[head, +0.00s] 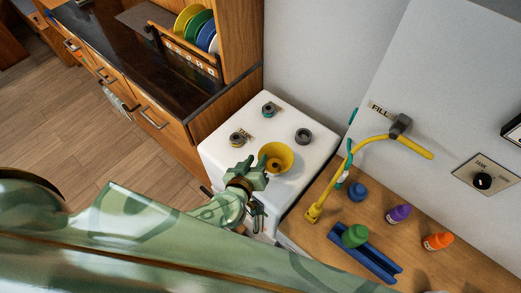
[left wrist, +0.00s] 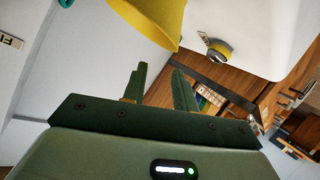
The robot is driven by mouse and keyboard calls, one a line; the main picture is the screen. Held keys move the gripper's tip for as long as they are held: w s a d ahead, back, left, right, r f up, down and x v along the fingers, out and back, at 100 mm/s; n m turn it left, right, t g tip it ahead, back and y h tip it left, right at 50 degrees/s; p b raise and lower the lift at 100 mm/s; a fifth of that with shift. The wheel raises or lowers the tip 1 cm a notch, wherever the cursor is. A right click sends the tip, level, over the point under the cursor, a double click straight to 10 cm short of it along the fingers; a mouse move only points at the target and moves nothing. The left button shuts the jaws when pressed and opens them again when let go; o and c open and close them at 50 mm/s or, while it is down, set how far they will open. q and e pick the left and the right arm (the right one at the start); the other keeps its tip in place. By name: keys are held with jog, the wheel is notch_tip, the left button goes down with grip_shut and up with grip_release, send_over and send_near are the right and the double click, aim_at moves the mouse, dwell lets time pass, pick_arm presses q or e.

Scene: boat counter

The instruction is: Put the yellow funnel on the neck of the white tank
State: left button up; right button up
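The white tank (head: 212,150) stands in the middle of the head view, with dark round necks or caps on its top. The yellow funnel (head: 278,158) is over the tank's front part, wide mouth up. Its lower end is hidden, so I cannot tell whether it sits on a neck. My left gripper (head: 258,171) is right beside the funnel, at its lower left. In the left wrist view the two fingers (left wrist: 160,72) stand apart with nothing between them, and the funnel (left wrist: 152,18) is just beyond their tips. My right gripper is not in view.
A grey wall stands behind the tank. A plate rack (head: 185,50) is on the dark counter at the upper left.

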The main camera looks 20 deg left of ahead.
pick_arm(q)
jog(key=v, duration=0.6)
jog(key=shift+s+p, duration=0.35)
jog(key=shift+p, duration=0.1)
jog(key=s+a+f+m+g+h, duration=0.1)
jog(key=s+a+f+m, duration=0.15)
jog(key=f, duration=0.55)
jog(key=s+a+f+m+g+h, duration=0.1)
jog(key=s+f+m+g, duration=0.2)
jog(key=f, duration=0.5)
jog(key=s+a+f+m+g, duration=0.1)
jog(key=s+f, duration=0.3)
jog(key=s, duration=0.4)
jog(key=s+a+f+m+g+y, duration=0.1)
jog(key=s+a+f+g, duration=0.2)
jog(key=s, duration=0.5)
jog(key=s+a+f+m+g+y, duration=0.1)
jog(key=s+a+f+g, duration=0.1)
jog(key=s+f+g, duration=0.2)
jog(key=s+f, duration=0.2)
jog(key=s, duration=0.2)
jog(key=shift+f, duration=0.3)
